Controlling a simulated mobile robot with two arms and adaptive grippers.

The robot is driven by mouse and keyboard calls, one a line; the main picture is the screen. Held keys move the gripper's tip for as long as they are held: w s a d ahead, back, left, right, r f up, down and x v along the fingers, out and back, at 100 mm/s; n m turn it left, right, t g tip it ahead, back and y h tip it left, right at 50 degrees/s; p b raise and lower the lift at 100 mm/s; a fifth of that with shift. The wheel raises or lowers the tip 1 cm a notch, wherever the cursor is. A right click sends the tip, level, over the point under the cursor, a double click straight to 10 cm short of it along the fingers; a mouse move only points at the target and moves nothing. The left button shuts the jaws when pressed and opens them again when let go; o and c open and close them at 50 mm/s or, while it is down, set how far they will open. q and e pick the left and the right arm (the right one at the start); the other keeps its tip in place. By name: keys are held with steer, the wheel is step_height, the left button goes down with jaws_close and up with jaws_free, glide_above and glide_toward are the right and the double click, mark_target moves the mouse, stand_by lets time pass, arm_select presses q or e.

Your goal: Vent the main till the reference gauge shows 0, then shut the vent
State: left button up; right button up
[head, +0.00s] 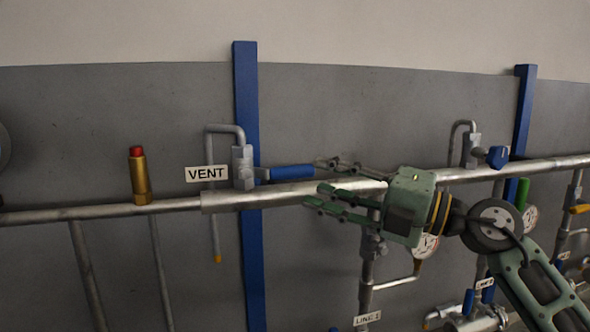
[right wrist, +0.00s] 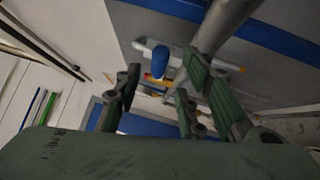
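The vent valve (head: 243,168) stands on the main pipe (head: 170,207) beside a white VENT label (head: 206,173). Its blue lever handle (head: 290,172) points right, roughly along the pipe. My right gripper (head: 318,181) is open, its fingertips just right of the handle's end. In the right wrist view, a rounded blue end (right wrist: 162,62), apparently the handle, shows beyond the gap between the fingers (right wrist: 158,84). A white-faced gauge (head: 428,246) is partly hidden behind my right gripper, its reading unclear. I cannot tell which gauge is the reference. My left gripper is out of view.
A brass fitting with a red top (head: 139,176) stands on the pipe at left. Blue posts (head: 246,80) rise behind it. Another gauge (head: 530,217), a blue knob (head: 497,157) and a green handle (head: 522,193) are at right. A LINE 1 label (head: 367,319) hangs below.

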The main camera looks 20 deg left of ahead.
mark_target(303, 173)
steer(key=p+x, duration=0.2)
steer(key=x, duration=0.3)
steer(key=shift+a+r, duration=0.2)
steer(key=shift+a, duration=0.15)
steer(key=shift+w+a, duration=0.1)
steer(key=shift+a, duration=0.35)
steer(key=shift+f, duration=0.1)
jaws_close()
